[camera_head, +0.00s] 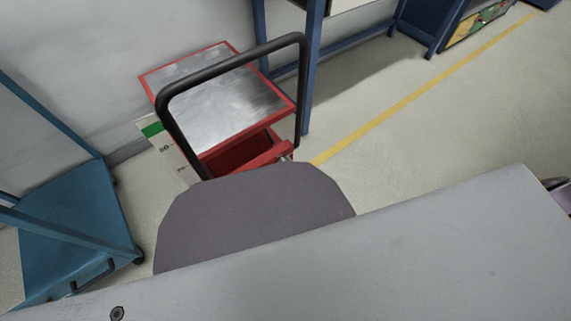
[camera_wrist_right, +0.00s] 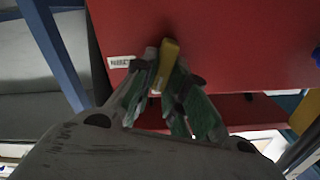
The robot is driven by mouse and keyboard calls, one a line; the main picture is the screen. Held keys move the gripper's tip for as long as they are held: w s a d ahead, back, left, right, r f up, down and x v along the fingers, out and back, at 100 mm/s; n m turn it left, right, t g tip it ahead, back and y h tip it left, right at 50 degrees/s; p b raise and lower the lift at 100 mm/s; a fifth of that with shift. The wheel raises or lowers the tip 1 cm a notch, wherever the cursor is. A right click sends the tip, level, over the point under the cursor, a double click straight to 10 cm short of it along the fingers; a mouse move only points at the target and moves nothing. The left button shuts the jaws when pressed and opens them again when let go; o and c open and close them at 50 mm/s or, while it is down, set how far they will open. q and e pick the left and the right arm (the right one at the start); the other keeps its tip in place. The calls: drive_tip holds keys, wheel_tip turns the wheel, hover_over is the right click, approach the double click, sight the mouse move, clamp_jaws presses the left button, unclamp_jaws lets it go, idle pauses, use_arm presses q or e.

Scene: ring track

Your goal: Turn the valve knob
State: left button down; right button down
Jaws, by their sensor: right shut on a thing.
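In the right wrist view, a small yellow bar (camera_wrist_right: 168,56), which I take to be the valve knob, stands out in front of a red panel (camera_wrist_right: 235,45). My right gripper (camera_wrist_right: 164,76), with green and dark fingers, is shut on this yellow bar. The fingertips cover its lower part, and its mount on the panel is not clear. A white label (camera_wrist_right: 121,62) is on the panel just left of the bar. The knob and both gripper tips cannot be made out in the head view. My left gripper is not seen.
In the head view, a red cart (camera_head: 147,75) with a metal top and black handle (camera_head: 235,60) stands near the wall. A blue cart (camera_head: 75,225) is at left. Blue frames stand at the back. Floor with a yellow line (camera_head: 420,90) is clear at right.

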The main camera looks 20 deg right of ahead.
drive_tip(key=shift+w+d+f+m+b, duration=0.1)
drive_tip(key=shift+d+f+m+b, duration=0.1)
drive_tip(key=shift+m, duration=1.95)
drive_tip(key=shift+s+d+f+m+b, duration=0.1)
drive_tip(key=shift+f+m+b, duration=0.1)
drive_tip(key=shift+m, duration=2)
drive_tip(key=shift+w+d+f+m+b, duration=0.1)
drive_tip(key=shift+d+f+m, duration=0.1)
drive_tip(key=shift+m, duration=1.95)
drive_tip(key=c, duration=1.4)
unclamp_jaws()
drive_tip(key=shift+a, duration=0.1)
drive_tip(key=shift+c, duration=0.2)
drive_tip(key=v, duration=1.2)
